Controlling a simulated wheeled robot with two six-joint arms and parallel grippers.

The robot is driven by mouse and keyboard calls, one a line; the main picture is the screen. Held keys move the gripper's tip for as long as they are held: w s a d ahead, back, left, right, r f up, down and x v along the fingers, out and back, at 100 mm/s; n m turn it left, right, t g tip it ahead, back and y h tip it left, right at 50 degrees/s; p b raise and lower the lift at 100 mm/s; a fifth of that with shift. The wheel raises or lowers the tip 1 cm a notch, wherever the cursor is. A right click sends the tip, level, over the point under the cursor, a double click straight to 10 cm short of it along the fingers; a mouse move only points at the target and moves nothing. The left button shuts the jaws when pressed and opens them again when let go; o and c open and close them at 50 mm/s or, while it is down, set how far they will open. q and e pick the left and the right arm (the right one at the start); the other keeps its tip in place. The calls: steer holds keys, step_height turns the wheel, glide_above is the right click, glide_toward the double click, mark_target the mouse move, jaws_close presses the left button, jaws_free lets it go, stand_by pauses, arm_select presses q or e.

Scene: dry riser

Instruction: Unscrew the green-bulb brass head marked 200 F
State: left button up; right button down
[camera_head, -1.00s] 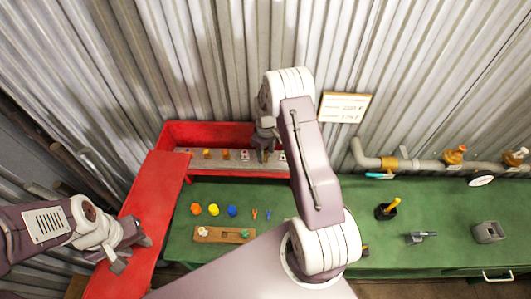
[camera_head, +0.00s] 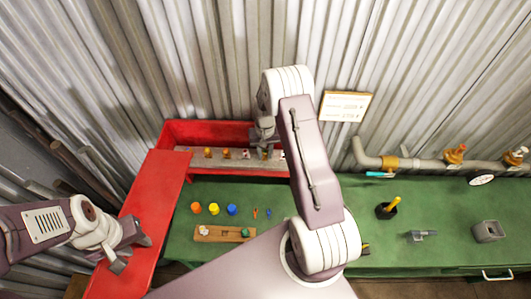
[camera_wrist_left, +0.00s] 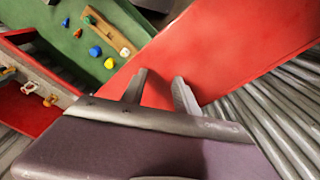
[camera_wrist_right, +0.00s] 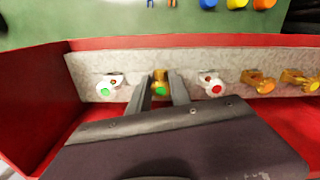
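In the right wrist view, a brass head with a green bulb (camera_wrist_right: 161,89) sits on the pale pipe strip (camera_wrist_right: 85,66). My right gripper (camera_wrist_right: 162,80) is open, its two fingers on either side of this head; I cannot tell whether they touch it. No 200 F marking is legible.
Beside the brass head are a white head with a green bulb (camera_wrist_right: 106,89), a white head with a red bulb (camera_wrist_right: 212,87) and a brass head with an orange bulb (camera_wrist_right: 260,82). Red walls (camera_head: 205,130) surround the strip. A wooden tray (camera_head: 213,233) lies on the green bench.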

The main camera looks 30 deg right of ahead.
arm_select(q)
steer(key=shift+w+a, duration=0.1)
steer(key=shift+a, duration=0.05)
arm_select(e)
steer(key=n, duration=0.3)
steer(key=shift+d, duration=0.25)
arm_select(q)
steer(key=shift+f, duration=0.1)
arm_select(e)
steer(key=n, duration=0.2)
steer(key=shift+r+n, duration=0.1)
steer(key=shift+n, duration=0.3)
steer(key=n, duration=0.3)
steer(key=shift+d, duration=0.1)
steer(key=n, duration=0.2)
steer(key=shift+n, duration=0.3)
